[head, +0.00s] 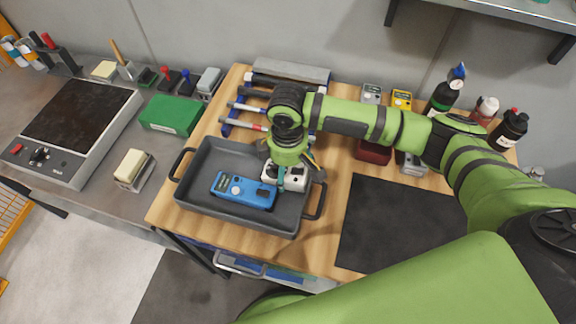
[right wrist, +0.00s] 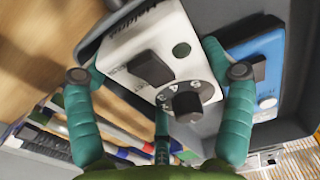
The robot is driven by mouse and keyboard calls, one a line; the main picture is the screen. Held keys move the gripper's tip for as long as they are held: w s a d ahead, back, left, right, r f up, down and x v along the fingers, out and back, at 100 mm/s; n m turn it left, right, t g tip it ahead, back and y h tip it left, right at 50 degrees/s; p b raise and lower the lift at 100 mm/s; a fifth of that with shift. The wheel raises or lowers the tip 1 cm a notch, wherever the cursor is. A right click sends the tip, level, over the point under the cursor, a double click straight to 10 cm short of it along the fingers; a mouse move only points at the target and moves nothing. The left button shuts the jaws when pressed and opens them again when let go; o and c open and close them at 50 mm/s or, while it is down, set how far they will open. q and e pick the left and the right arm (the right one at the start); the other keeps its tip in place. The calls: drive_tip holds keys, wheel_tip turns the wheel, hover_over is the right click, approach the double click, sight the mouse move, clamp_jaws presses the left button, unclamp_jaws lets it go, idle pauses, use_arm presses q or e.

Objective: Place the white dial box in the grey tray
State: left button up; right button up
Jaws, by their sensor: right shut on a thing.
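The white dial box (head: 292,176) is at the right end of the grey tray (head: 212,160), inside its outline in the head view. My right gripper (head: 287,178) is shut on it from above. In the right wrist view the white dial box (right wrist: 150,45) shows its dark knobs between the teal fingers of my right gripper (right wrist: 160,85). I cannot tell whether its underside touches the tray floor. My left gripper is out of view.
A blue box (head: 243,191) lies in the tray beside the white box. A dark mat (head: 395,225) is right of the tray. A rack with red-and-blue bars (head: 245,108) stands behind. A green box (head: 171,115) and a cream block (head: 133,169) are to the left.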

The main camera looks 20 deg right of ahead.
drive_tip(key=o, duration=1.5)
drive_tip(key=shift+s+d+f, duration=0.1)
drive_tip(key=shift+s+f, duration=0.05)
drive_tip(key=shift+r, duration=0.55)
wheel_tip(320, 180, up, 11)
drive_tip(key=b, duration=0.1)
drive_tip(key=shift+b, duration=0.3)
drive_tip(key=shift+r, duration=0.1)
